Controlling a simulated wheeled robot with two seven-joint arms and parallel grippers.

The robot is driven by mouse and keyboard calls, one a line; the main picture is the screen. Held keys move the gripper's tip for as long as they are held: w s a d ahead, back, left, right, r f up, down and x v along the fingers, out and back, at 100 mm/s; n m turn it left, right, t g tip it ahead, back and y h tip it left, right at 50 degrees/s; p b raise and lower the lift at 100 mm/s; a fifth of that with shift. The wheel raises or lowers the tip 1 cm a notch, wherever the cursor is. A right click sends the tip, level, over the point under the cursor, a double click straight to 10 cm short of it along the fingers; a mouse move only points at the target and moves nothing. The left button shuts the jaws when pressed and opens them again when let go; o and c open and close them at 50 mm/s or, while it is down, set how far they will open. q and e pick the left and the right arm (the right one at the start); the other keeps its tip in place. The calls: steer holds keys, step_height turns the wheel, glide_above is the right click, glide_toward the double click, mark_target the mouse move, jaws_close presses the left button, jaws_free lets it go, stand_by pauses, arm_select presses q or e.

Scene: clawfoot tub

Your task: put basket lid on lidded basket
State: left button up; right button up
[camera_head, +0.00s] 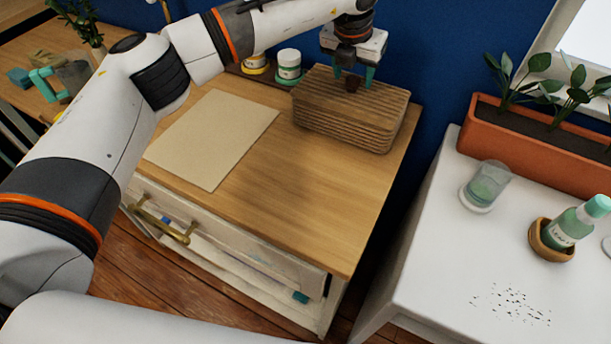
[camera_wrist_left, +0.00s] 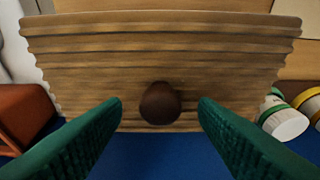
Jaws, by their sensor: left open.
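The lidded basket (camera_head: 345,135) is a ribbed brown box at the back right of the wooden cabinet top. The basket lid (camera_head: 385,97) is its slatted brown top with a dark round knob (camera_head: 353,85); it appears to rest on the basket, though any gap between them cannot be made out. My left gripper (camera_head: 353,76) is directly over the lid, its green fingers open on either side of the knob. In the left wrist view, the knob (camera_wrist_left: 160,103) stands between the two fingers with space on both sides. My right gripper is not in view.
A tan sheet (camera_head: 213,138) lies on the cabinet top, left of the basket. Two small jars (camera_head: 288,67) stand behind it by the blue wall. To the right, a white table (camera_head: 440,250) holds a planter (camera_head: 530,150), a cup and a bottle. The cabinet's front top is clear.

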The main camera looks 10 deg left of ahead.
arm_select(q)
steer(key=p+v, duration=0.2)
steer(key=v, duration=0.5)
stand_by(1.1)
stand_by(0.4)
